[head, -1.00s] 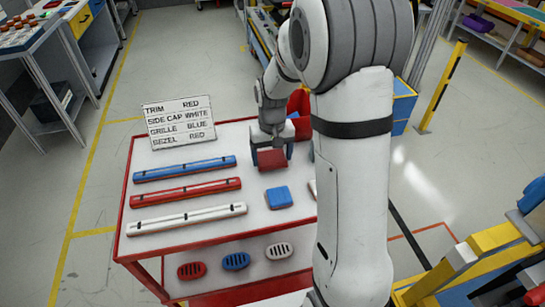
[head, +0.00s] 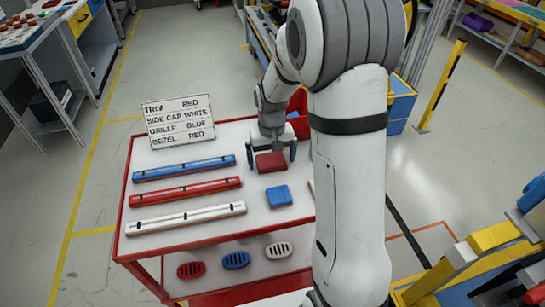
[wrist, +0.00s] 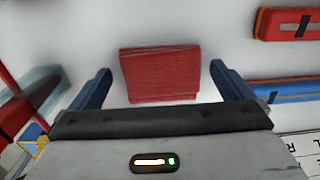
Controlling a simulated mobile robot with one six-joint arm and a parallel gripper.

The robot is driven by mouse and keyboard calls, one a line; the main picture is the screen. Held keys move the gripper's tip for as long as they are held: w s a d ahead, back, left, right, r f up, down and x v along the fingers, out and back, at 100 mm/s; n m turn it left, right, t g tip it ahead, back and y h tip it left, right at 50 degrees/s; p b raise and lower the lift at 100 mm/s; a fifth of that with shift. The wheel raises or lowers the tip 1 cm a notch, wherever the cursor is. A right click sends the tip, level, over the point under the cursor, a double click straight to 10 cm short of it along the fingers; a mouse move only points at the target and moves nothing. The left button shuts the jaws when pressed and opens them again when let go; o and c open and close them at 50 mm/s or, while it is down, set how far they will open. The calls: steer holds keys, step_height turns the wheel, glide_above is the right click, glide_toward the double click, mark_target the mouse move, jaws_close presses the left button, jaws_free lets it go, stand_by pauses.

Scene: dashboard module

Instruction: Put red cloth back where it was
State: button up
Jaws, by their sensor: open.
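The red cloth (head: 271,162) is a folded square lying flat on the white top of the cart (head: 230,226), behind a blue folded cloth (head: 279,196). My gripper (head: 273,154) is at the red cloth's far side, with its fingers spread wide. In the wrist view the red cloth (wrist: 160,74) lies between and just beyond the two blue fingertips of my gripper (wrist: 161,72), with a gap on both sides. Nothing is held.
Blue (head: 185,169), red (head: 186,191) and white (head: 187,218) trim strips lie left of the cloths. A sign (head: 179,122) stands at the back left. A red bin (head: 299,105) is behind my gripper. My arm hides the cart's right side.

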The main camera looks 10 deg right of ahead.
mark_target(272, 161)
step_height(272, 161, up, 12)
steer(key=s+r+t, duration=0.2)
steer(key=s, duration=1.9)
steer(key=shift+d+r+t, duration=0.2)
steer(key=shift+t, duration=0.2)
